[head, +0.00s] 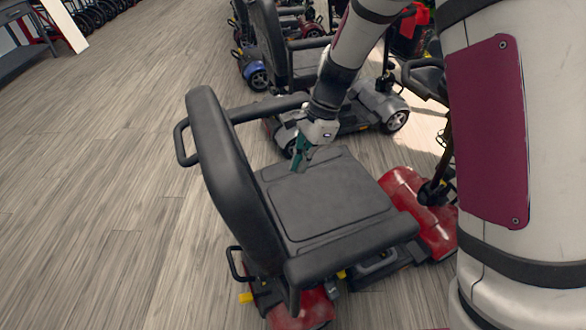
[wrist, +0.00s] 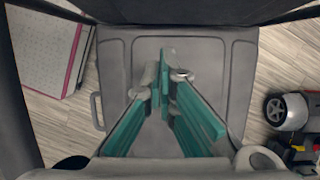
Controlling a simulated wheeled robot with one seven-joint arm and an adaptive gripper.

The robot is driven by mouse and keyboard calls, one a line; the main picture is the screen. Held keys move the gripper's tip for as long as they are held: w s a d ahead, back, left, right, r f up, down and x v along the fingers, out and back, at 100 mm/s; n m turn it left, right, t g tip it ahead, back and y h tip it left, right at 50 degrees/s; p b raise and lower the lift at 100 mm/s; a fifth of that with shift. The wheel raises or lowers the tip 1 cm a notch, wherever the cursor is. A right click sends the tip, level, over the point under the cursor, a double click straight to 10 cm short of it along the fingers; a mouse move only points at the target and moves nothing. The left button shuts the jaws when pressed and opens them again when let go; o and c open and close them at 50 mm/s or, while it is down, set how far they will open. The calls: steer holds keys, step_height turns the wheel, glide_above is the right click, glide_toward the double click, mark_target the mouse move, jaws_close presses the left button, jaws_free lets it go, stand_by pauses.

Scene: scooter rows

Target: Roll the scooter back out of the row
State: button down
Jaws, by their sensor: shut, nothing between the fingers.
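The red scooter (head: 425,215) stands nearest, with a black padded seat (head: 325,200), a tall backrest (head: 226,165) and two armrests. A handle loop (head: 183,143) is on the backrest's outer side. Yellow levers (head: 246,297) show low at its rear. My gripper (head: 299,165) is above the far side of the seat, near the far armrest, pointing down. In the wrist view my gripper (wrist: 167,60) has its green fingers together over the seat (wrist: 207,75), with nothing between them. Whether the fingers touch the seat cannot be told. The scooter's front is partly hidden by my arm.
A grey scooter (head: 380,105) stands close beyond the red one. A blue scooter (head: 255,72) and others are farther back. The wood floor (head: 90,190) to the left is wide and clear. A grey bench (head: 22,58) is at the far left.

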steer(key=s+a+f+b, duration=0.1)
steer(key=s+a+f, duration=0.1)
steer(key=a+f, duration=0.4)
step_height(320, 180, down, 3)
steer(key=shift+s+r+b, duration=0.15)
steer(key=shift+s+b, duration=0.1)
steer(key=shift+b, duration=0.15)
steer(key=shift+a, duration=0.1)
